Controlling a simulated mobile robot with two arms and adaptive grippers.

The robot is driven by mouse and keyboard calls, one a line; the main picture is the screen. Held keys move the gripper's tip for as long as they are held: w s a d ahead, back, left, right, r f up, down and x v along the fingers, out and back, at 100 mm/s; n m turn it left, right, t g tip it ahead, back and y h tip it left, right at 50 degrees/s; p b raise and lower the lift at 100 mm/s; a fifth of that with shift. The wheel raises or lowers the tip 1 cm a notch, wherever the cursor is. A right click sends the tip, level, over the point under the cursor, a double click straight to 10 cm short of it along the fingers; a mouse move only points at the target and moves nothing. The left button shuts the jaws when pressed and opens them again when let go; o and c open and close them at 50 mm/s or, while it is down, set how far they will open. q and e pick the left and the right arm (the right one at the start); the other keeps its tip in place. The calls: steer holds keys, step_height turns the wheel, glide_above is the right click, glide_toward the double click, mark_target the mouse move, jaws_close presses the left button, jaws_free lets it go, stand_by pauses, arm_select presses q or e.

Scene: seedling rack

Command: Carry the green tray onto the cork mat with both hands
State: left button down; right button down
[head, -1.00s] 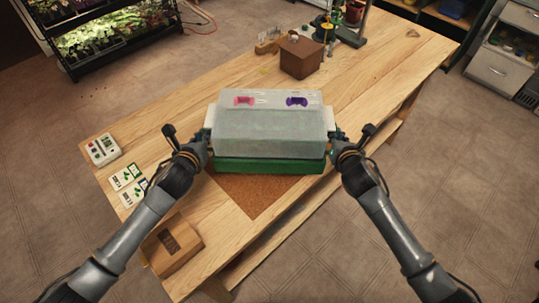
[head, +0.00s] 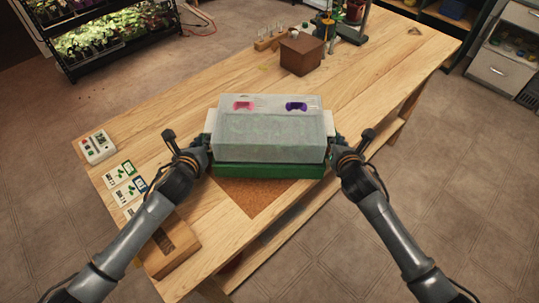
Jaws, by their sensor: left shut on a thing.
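The green tray (head: 268,171) is at the middle of the head view under a clear, cloudy lid (head: 270,137) with a pink and a purple vent. It is over the cork mat (head: 256,196), whose front part shows below it; the rest is hidden. I cannot tell whether the tray touches the mat. My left gripper (head: 207,152) is shut on the tray's left end. My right gripper (head: 334,152) is at the right end; its fingertips are hidden, so its grip is unclear.
A brown box (head: 301,55) and a tube rack (head: 268,36) stand farther back on the wooden table. A white device (head: 97,146), several seed cards (head: 119,174) and a wooden box (head: 171,248) are at the left. The table's right part is clear.

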arm_select(q)
steer(key=shift+w+f, duration=0.1)
steer(key=shift+f, duration=0.1)
arm_select(e)
steer(key=shift+w+f, duration=0.1)
steer(key=shift+f, duration=0.1)
arm_select(q)
steer(key=c, duration=1.8)
jaws_free()
steer(key=shift+a+f+b, duration=0.1)
steer(key=shift+f+b, duration=0.15)
steer(key=shift+b, duration=0.05)
arm_select(e)
steer(key=c, duration=1.8)
jaws_free()
steer(key=shift+f, duration=0.2)
arm_select(q)
steer(key=o, duration=0.4)
steer(key=shift+r, duration=0.1)
arm_select(e)
steer(key=o, duration=0.4)
arm_select(q)
steer(key=shift+s+r, duration=0.1)
steer(key=shift+s, duration=0.1)
arm_select(e)
steer(key=shift+s+r, duration=0.15)
steer(key=shift+s, duration=0.05)
